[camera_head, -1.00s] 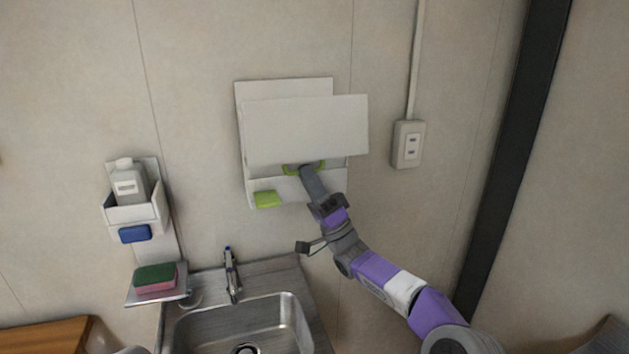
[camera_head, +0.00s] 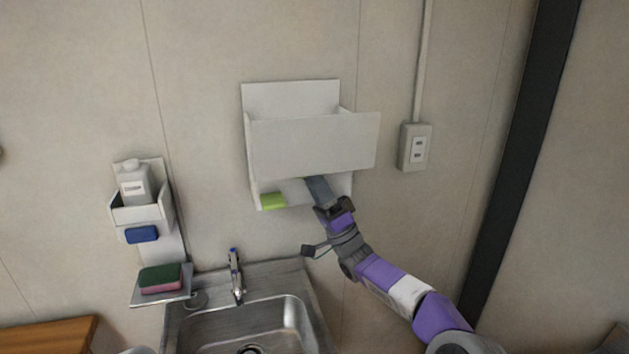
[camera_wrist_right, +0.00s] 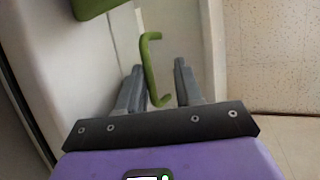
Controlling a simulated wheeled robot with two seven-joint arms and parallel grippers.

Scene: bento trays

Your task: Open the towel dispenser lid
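The white towel dispenser (camera_head: 290,97) is on the wall above the sink. Its front lid panel (camera_head: 312,143) is tilted outward, with a gap showing along its top between the side walls. My right gripper (camera_head: 318,188) reaches up under the lid's lower edge, its fingertips hidden in the head view. In the right wrist view, the green handle (camera_wrist_right: 149,68) lies between the two fingers of my right gripper (camera_wrist_right: 158,68). The fingers are spread, with space beside the handle. A lime-green block (camera_head: 272,201) is at the dispenser's lower left. My left gripper is out of view.
A metal sink with a faucet (camera_head: 236,275) is below. To the left are a wall holder with a bottle (camera_head: 134,184), a blue block (camera_head: 142,234) and a shelf with a sponge (camera_head: 160,279).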

